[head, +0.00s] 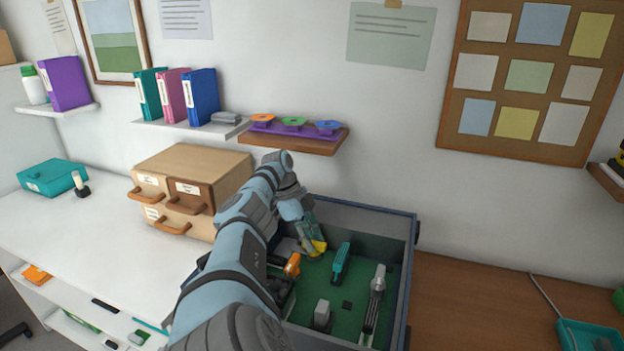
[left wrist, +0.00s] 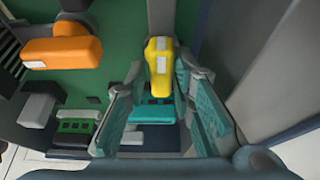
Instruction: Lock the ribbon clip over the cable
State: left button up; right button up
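An open dark grey case (head: 411,290) holds a green circuit board (head: 352,300). My left gripper (head: 312,236) reaches down into its back left part. A yellow block-like piece (head: 318,246), possibly the ribbon clip, is at the fingertips. In the left wrist view the yellow piece (left wrist: 158,68) lies between the spread teal-padded fingers (left wrist: 160,80), with a teal part (left wrist: 152,113) below it in the picture. The fingers are close to its sides; contact cannot be told. I cannot make out the cable for certain. My right gripper is not in view.
On the board are an orange part (head: 292,264), a teal part (head: 340,262), a grey lever-like part (head: 377,284) and a grey block (head: 322,314). The case walls stand close around my gripper. A wooden drawer unit (head: 213,165) is at left; the brown desk (head: 470,300) at right has free room.

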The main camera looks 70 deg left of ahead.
aim_at(303, 249)
pick_arm(q)
jog(key=shift+o, duration=1)
jog(key=v, duration=0.7)
jog(key=shift+r, duration=0.25)
